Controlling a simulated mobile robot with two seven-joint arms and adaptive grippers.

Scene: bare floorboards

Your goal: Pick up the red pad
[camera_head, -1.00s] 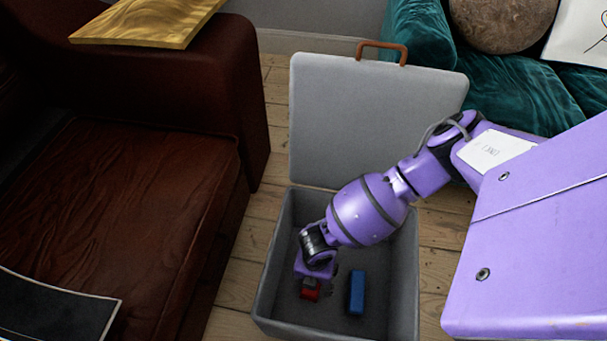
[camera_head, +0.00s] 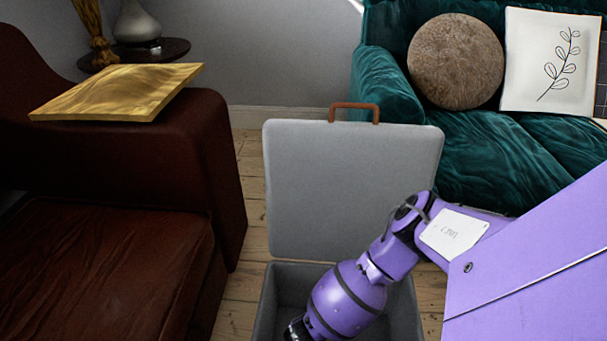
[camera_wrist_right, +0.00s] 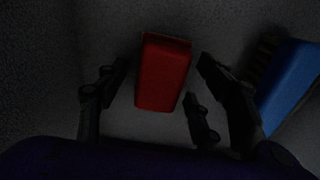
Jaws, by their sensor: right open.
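The red pad (camera_wrist_right: 163,75) lies on the floor of the open grey suitcase (camera_head: 268,310) and shows in the right wrist view. Gaps show between the fingers and the pad in that view. In the head view my right arm reaches down into the suitcase, and the gripper itself is below the picture's edge. The pad is out of the head view too. My left gripper is in neither view.
A blue brush-like block (camera_wrist_right: 290,85) lies right of the pad, close to the right finger. The suitcase's lid (camera_head: 352,190) stands upright behind. A brown leather sofa (camera_head: 110,270) is at left and a green sofa (camera_head: 470,150) at back right.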

